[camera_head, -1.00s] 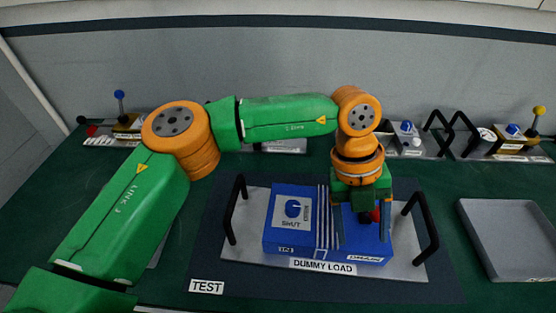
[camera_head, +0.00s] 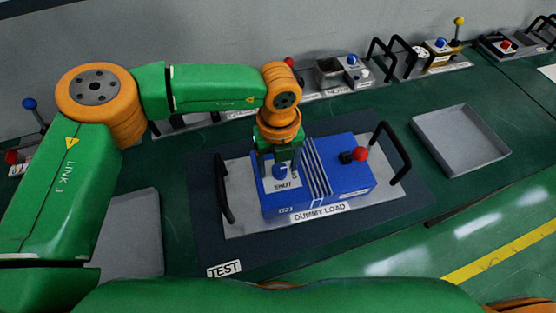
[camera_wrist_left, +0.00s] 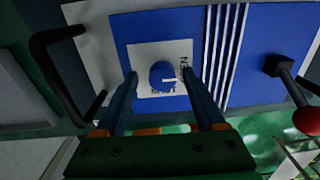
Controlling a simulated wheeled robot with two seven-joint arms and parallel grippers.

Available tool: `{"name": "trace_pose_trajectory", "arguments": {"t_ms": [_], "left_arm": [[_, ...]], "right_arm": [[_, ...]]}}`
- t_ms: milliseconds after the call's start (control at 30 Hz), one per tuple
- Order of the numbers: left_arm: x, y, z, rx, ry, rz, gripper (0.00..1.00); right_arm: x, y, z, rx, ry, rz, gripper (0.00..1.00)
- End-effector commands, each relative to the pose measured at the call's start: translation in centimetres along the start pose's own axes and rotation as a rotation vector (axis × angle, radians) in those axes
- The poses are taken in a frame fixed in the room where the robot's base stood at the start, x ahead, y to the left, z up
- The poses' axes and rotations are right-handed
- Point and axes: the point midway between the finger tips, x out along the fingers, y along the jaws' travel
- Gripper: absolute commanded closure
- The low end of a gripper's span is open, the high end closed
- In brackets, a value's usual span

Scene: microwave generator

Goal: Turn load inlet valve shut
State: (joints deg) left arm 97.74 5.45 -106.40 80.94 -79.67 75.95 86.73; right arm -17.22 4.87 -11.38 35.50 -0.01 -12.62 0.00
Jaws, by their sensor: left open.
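The dummy load (camera_head: 345,178) is a blue box on a grey plate. Its inlet valve is a round blue knob (camera_head: 280,171) on a white label near the box's left end, marked SHUT below the knob. In the left wrist view the knob (camera_wrist_left: 161,75) has a white mark pointing right, toward sideways lettering partly hidden by a finger. My left gripper (camera_head: 281,165) points down over the knob. Its open fingers (camera_wrist_left: 160,76) appear on either side of the knob; contact cannot be told. My right gripper is not in view.
Black handles (camera_head: 222,188) (camera_head: 393,152) stand at both ends of the plate. A red ball-ended lever (camera_head: 360,154) is on the box's right part. An empty grey tray (camera_head: 460,140) lies right. Other devices (camera_head: 440,52) line the wall.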

Motion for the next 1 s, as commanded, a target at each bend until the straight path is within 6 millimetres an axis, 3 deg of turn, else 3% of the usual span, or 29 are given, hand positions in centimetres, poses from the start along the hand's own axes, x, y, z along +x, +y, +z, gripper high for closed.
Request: {"name": "trace_pose_trajectory", "arguments": {"t_ms": [33, 300, 667, 1000], "left_arm": [[0.0, 0.0, 0.0, 0.0, 0.0, 0.0, 0.29], [0.0, 0.0, 0.0, 0.001, 0.0, -0.001, 1.0], [0.3, 0.0, 0.0, 0.051, 0.0, -0.002, 1.0], [0.6, -0.1, 0.0, 0.305, -0.001, -0.003, 1.0]], "right_arm": [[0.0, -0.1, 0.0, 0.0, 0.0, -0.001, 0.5], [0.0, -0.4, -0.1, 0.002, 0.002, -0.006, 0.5], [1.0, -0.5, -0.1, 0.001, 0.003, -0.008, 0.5], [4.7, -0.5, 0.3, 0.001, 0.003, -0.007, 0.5]]}}
